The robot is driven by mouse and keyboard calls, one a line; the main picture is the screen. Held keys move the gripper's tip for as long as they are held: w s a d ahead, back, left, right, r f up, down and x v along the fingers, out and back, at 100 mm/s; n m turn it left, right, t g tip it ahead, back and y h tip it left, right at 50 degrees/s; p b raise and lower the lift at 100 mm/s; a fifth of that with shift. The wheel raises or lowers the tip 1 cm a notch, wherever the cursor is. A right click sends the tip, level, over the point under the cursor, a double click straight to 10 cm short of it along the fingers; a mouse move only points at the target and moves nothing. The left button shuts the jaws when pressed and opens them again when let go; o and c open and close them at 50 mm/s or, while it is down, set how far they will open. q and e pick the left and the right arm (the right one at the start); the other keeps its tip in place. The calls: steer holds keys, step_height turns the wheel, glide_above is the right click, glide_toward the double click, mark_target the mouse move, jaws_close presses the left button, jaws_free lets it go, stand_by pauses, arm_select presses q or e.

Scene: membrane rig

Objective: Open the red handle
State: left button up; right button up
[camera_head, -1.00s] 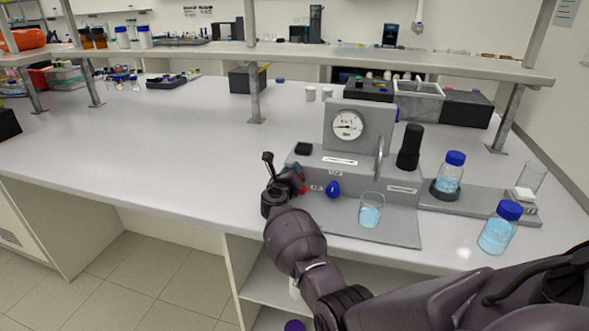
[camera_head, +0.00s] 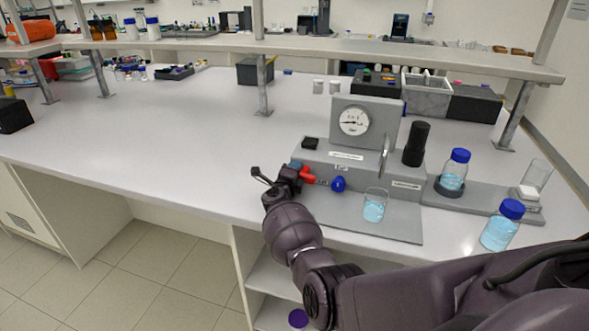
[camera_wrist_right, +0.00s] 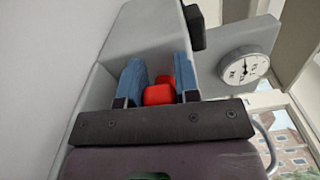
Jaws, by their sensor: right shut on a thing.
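The red handle (camera_head: 307,175) sits at the left end of the front face of the grey rig (camera_head: 400,187), left of a blue knob (camera_head: 338,184). My right gripper (camera_head: 298,168) reaches it from the front left and covers part of it. In the right wrist view, the red handle (camera_wrist_right: 159,93) lies between the two blue finger pads of my right gripper (camera_wrist_right: 160,80). The gripper is shut on it. The handle's mount is mostly hidden by the gripper. My left gripper does not show.
A round gauge (camera_head: 355,121) stands on the rig's back plate. A beaker (camera_head: 375,206) of blue liquid stands on the rig's base plate. A blue-capped bottle (camera_head: 501,227) stands at the right. The bench (camera_head: 170,130) left of the rig is clear.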

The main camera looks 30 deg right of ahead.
steer(key=shift+f+n, duration=0.2)
steer(key=shift+n, duration=0.2)
steer(key=o, duration=0.9)
steer(key=shift+r, duration=0.1)
steer(key=shift+a, duration=0.1)
